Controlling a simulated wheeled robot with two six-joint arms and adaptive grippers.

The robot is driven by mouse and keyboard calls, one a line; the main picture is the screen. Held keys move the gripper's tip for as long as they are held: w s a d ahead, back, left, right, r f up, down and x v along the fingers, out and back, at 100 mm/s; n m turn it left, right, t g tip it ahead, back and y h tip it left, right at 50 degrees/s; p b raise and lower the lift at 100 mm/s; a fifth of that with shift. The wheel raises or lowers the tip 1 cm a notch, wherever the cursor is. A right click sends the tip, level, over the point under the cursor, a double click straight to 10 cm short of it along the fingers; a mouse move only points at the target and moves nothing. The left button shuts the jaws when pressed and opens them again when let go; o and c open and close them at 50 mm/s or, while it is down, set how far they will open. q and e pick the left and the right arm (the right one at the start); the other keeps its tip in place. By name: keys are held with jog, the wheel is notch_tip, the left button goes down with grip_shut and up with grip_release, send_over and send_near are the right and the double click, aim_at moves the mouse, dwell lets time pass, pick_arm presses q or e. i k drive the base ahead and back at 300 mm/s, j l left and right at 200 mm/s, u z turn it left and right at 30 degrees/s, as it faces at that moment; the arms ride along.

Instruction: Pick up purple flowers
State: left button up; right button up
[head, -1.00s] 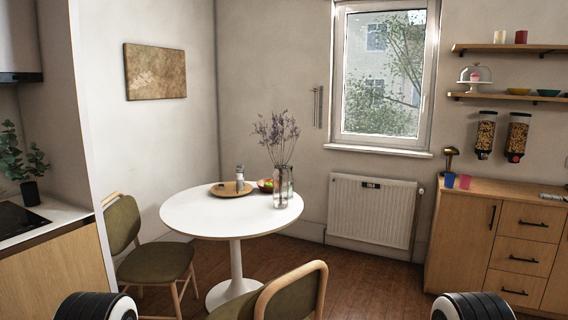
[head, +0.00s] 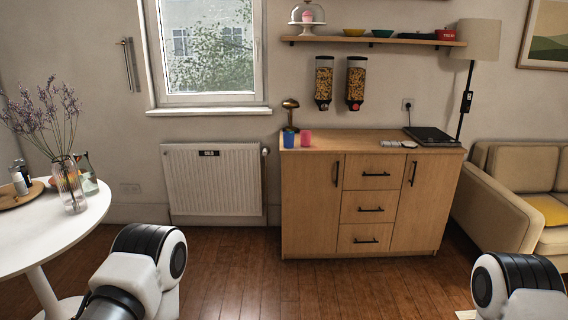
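The purple flowers (head: 45,118) stand upright in a clear glass vase (head: 70,186) on the round white table (head: 88,212) at the left of the head view. Their stems go down into the vase. Parts of my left arm show at the lower left and parts of my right arm at the lower right. Neither gripper is in the picture. No part of my arms touches the flowers or the vase.
Beside the vase are a glass bottle (head: 86,175) and a wooden tray (head: 20,196). A radiator (head: 212,180) stands under the window. A wooden cabinet (head: 368,197) holds blue and pink cups. A beige sofa (head: 500,200) is at the right. The wooden floor (head: 260,275) between is clear.

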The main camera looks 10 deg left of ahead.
aim_at(28, 120)
jog(key=i+u, duration=0.1)
jog(key=i, duration=0.35)
jog(key=i+l+u, duration=0.15)
jog(key=i, duration=0.35)
jog(key=i+u, duration=0.1)
jog(key=i, duration=0.35)
jog(key=i+l+u, duration=0.1)
jog(key=i+l, duration=0.15)
jog(key=i, duration=0.2)
